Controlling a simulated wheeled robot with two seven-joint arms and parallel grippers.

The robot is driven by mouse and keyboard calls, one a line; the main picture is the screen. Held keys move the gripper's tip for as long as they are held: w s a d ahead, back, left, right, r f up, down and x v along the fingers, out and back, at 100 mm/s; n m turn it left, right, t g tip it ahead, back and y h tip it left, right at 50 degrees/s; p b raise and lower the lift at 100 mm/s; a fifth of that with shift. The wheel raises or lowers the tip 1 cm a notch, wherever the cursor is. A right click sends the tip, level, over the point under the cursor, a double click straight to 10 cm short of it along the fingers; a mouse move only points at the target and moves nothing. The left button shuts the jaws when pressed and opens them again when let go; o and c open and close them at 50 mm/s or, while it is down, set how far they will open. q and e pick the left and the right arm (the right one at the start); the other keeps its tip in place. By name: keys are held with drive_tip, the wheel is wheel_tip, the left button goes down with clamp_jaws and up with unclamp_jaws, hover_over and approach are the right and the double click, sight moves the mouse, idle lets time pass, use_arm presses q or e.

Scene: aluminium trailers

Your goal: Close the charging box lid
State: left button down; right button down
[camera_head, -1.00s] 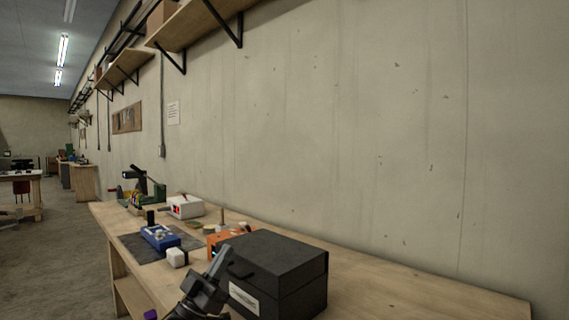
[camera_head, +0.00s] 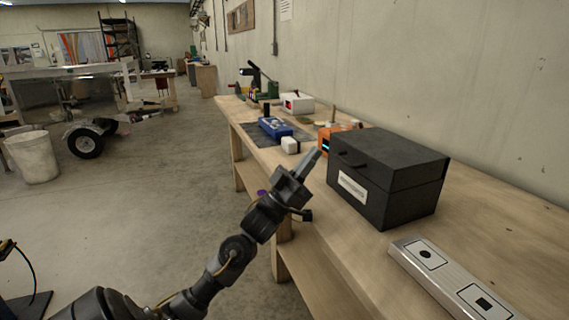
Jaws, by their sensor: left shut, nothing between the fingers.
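The black charging box (camera_head: 397,203) stands on the wooden workbench, with a white label on its front. Its lid (camera_head: 400,156) lies flat on top, with a seam around it and a small handle near its left end; the lid looks closed. My left gripper (camera_head: 313,158) is shut and empty, pointing up and right just left of the box's front left corner. I cannot tell whether it touches the box. My right gripper is not in view.
A silver panel (camera_head: 450,280) with marked squares lies on the bench (camera_head: 505,228) in front of the box. An orange device (camera_head: 326,138), a white block (camera_head: 290,145) and a blue device (camera_head: 274,127) sit behind it. Open floor (camera_head: 150,200) lies left; a bucket (camera_head: 33,157) stands there.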

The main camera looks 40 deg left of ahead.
use_arm(q)
drive_tip(key=s+a, duration=0.2)
drive_tip(key=s, duration=0.4)
drive_tip(key=shift+a, duration=0.4)
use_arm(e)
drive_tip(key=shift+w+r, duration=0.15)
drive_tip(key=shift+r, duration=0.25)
use_arm(q)
drive_tip(key=shift+s, duration=0.1)
